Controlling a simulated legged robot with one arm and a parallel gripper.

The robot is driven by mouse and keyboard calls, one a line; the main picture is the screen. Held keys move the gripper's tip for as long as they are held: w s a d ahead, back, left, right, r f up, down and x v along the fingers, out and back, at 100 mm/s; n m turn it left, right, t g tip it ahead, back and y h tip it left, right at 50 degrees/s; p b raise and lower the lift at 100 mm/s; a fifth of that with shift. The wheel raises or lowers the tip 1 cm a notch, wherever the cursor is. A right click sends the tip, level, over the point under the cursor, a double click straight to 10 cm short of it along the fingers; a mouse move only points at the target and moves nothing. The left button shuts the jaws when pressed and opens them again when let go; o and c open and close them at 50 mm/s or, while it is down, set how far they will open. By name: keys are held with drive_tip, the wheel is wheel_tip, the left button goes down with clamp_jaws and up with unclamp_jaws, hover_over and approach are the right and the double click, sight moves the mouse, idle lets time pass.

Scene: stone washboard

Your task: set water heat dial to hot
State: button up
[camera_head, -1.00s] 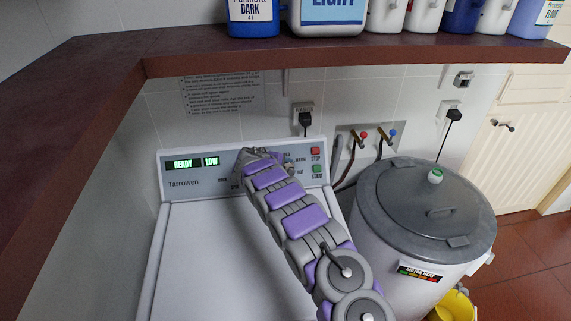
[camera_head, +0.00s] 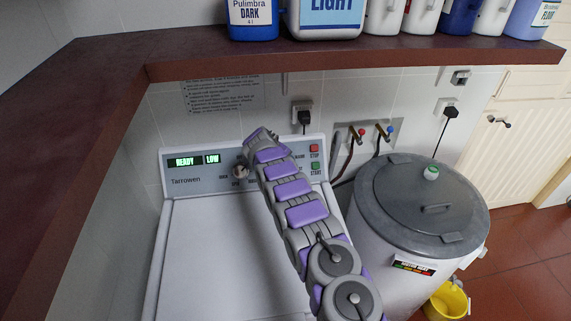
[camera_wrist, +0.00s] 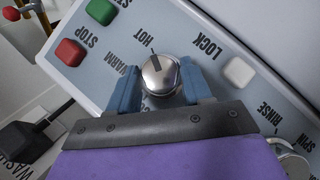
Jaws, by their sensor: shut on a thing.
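The water heat dial (camera_wrist: 160,73) is a round silver knob in the wrist view, with WARM and HOT lettering around its upper left. Its dark pointer line faces up and slightly left, toward the HOT mark. My gripper (camera_wrist: 160,78) is shut on the dial, with one blue finger on each side. The lower part of the dial and the lettering there are partly hidden by my gripper. In the head view my arm covers the dial and the gripper's fingers; the washer's control panel (camera_head: 207,175) shows READY and LOW.
Red STOP (camera_wrist: 70,52) and green START (camera_wrist: 101,11) buttons lie left of the dial in the wrist view; a white LOCK button (camera_wrist: 238,72) lies right. Another silver knob (camera_head: 240,170) shows left of my arm. The brown shelf (camera_head: 350,50) with bottles overhangs above. A lidded drum (camera_head: 400,215) stands right.

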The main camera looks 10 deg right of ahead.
drive_tip(key=shift+s+f, duration=0.15)
drive_tip(key=shift+f, duration=0.15)
drive_tip(key=o, duration=1)
drive_tip(key=shift+r, duration=0.1)
drive_tip(key=shift+o, duration=0.2)
drive_tip(key=shift+r, duration=0.1)
drive_tip(key=v, duration=1.7)
drive_tip(key=shift+a, duration=0.2)
